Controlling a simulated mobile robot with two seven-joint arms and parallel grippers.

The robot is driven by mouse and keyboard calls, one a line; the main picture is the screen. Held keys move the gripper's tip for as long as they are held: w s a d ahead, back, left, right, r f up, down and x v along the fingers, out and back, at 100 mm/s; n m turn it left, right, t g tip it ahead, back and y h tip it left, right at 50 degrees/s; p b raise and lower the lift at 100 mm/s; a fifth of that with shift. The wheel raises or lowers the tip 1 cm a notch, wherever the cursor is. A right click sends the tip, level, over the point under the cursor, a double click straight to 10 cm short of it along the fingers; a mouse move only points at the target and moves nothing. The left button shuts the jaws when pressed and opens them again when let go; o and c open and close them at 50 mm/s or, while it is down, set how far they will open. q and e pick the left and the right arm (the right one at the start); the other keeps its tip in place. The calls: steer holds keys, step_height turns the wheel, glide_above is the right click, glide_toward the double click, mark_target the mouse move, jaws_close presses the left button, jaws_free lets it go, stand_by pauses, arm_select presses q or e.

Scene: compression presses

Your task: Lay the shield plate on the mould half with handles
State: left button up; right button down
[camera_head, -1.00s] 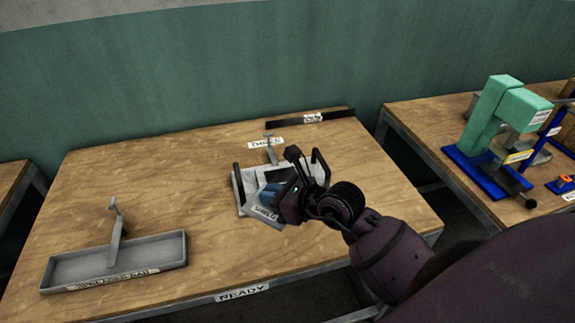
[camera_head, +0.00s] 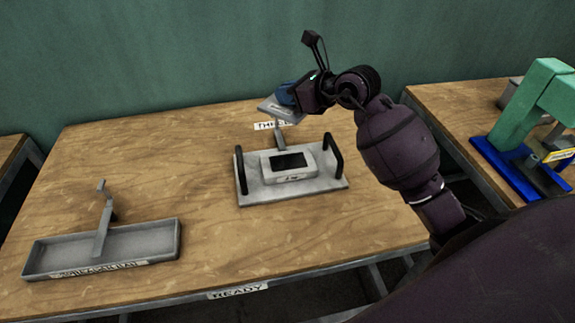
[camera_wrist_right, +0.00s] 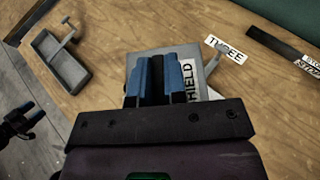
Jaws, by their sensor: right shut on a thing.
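The mould half with handles (camera_head: 325,183) lies on the wooden table, with a black handle upright at each side. A raised block with a dark rectangular recess (camera_head: 292,160) is in its middle. My right gripper (camera_head: 288,95) is shut on the grey shield plate (camera_head: 275,110), held in the air above and behind the mould half, apart from it. In the right wrist view the blue fingers (camera_wrist_right: 165,75) pinch the plate (camera_wrist_right: 136,68), beside its SHIELD label. A dark gripper with blue tips, seemingly my left (camera_wrist_right: 25,118), shows at the left edge; its opening is unclear.
A THREE label (camera_wrist_right: 226,50) and a small post (camera_head: 279,136) are behind the mould half. A green press (camera_head: 535,105) stands on the right table. The middle front is clear.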

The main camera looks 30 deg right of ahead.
steer(key=shift+w+d+r, duration=0.35)
steer(key=shift+w+r, duration=0.15)
steer(key=shift+w, duration=0.05)
steer(key=b, duration=0.2)
glide_above(289, 162)
step_height(289, 162, down, 15)
steer(key=shift+w+a+r, duration=0.1)
steer(key=shift+a+r, duration=0.05)
steer(key=shift+f, duration=2.45)
steer(key=shift+f+b, duration=0.15)
steer(key=shift+b, duration=0.15)
steer(key=c, duration=1.2)
jaws_free()
steer(key=shift+o, duration=0.2)
steer(key=shift+r, duration=0.2)
steer(key=v, duration=1.2)
steer(key=shift+p, duration=0.3)
steer(key=shift+f, duration=0.15)
